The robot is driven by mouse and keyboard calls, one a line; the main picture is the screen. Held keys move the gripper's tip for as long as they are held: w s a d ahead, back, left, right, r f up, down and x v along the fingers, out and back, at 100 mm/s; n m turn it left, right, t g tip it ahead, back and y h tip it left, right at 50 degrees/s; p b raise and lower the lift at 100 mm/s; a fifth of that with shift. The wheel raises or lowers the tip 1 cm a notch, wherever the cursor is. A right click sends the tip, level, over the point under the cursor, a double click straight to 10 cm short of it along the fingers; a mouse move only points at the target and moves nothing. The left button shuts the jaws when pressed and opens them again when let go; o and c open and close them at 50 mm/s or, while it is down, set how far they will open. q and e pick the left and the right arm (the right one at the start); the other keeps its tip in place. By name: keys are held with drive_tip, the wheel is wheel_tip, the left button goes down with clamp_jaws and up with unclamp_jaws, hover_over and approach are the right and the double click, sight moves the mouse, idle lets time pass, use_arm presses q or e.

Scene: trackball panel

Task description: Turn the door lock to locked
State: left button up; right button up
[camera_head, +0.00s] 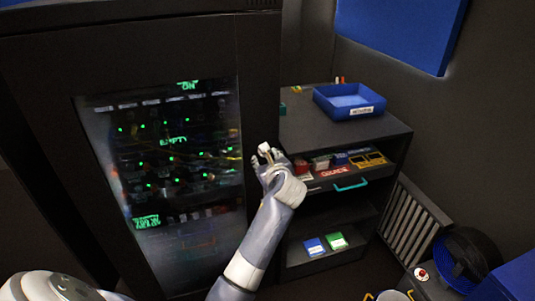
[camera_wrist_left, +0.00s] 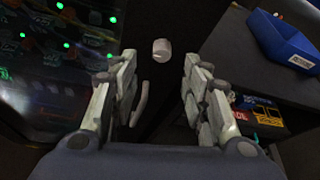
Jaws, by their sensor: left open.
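A small pale, rounded knob (camera_wrist_left: 162,50), which looks like the door lock, stands out from the dark cabinet door edge in the left wrist view. In the head view a pale bit at the fingertips (camera_head: 264,147) seems to be the same knob. My left gripper (camera_wrist_left: 160,65) is open, with one finger on each side of the knob's line. The knob shows just past the fingertips, and no contact is visible. In the head view my left gripper (camera_head: 268,160) is at the cabinet's right edge. The lock's turn position cannot be made out. My right gripper is out of view.
A pale curved handle (camera_wrist_left: 140,104) lies below the knob, close to the left finger. The cabinet's glass door (camera_head: 170,190) shows green lights. A shelf unit (camera_head: 300,125) stands at right, with a blue bin (camera_head: 335,105) on top and a drawer of small boxes close by.

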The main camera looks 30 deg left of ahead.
use_arm(q)
drive_tip(key=x, duration=0.7)
drive_tip(key=shift+p, duration=0.3)
drive_tip(key=shift+d, duration=0.1)
clamp_jaws()
